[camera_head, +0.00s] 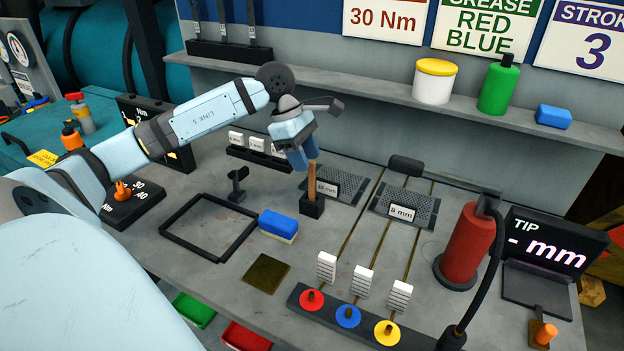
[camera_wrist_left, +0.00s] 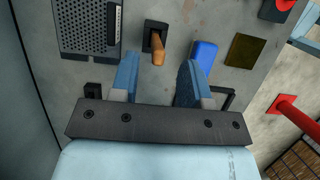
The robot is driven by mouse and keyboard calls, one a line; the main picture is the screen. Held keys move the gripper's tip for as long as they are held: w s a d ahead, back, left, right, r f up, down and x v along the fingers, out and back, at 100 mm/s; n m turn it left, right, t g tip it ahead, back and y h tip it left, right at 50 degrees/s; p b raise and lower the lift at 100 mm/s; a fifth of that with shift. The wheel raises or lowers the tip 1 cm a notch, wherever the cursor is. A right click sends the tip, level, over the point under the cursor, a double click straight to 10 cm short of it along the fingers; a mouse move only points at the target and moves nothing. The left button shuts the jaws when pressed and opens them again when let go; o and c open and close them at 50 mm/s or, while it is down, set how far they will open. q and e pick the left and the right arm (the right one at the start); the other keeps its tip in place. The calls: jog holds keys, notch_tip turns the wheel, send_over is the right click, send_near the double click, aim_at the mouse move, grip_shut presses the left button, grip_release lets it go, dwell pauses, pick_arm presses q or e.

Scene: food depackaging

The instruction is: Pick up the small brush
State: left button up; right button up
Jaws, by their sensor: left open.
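A wooden handle, which looks like the small brush (camera_head: 312,180), stands upright in a black block holder (camera_head: 312,207) on the grey bench. Its lower end is hidden in the holder. My left gripper (camera_head: 304,158) is at the top of the handle, fingers pointing down. In the left wrist view the left gripper (camera_wrist_left: 158,72) is open and empty, with a finger on each side. The brush handle (camera_wrist_left: 158,53) shows ahead of the gap between the fingers, apart from both. My right gripper is not in view.
A blue and cream block (camera_head: 278,225) and a black square frame (camera_head: 165,232) lie near the holder. Perforated plates (camera_head: 402,207) lie to its right. A red cylinder (camera_head: 468,245) stands further right. A shelf (camera_head: 380,88) runs behind.

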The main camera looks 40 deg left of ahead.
aim_at(312, 175)
pick_arm(q)
jog(key=x, duration=0.2)
jog(key=p+x, duration=0.1)
jog(key=x, duration=0.2)
jog(key=shift+a+f, duration=0.2)
jog(key=shift+f, duration=0.05)
grip_shut()
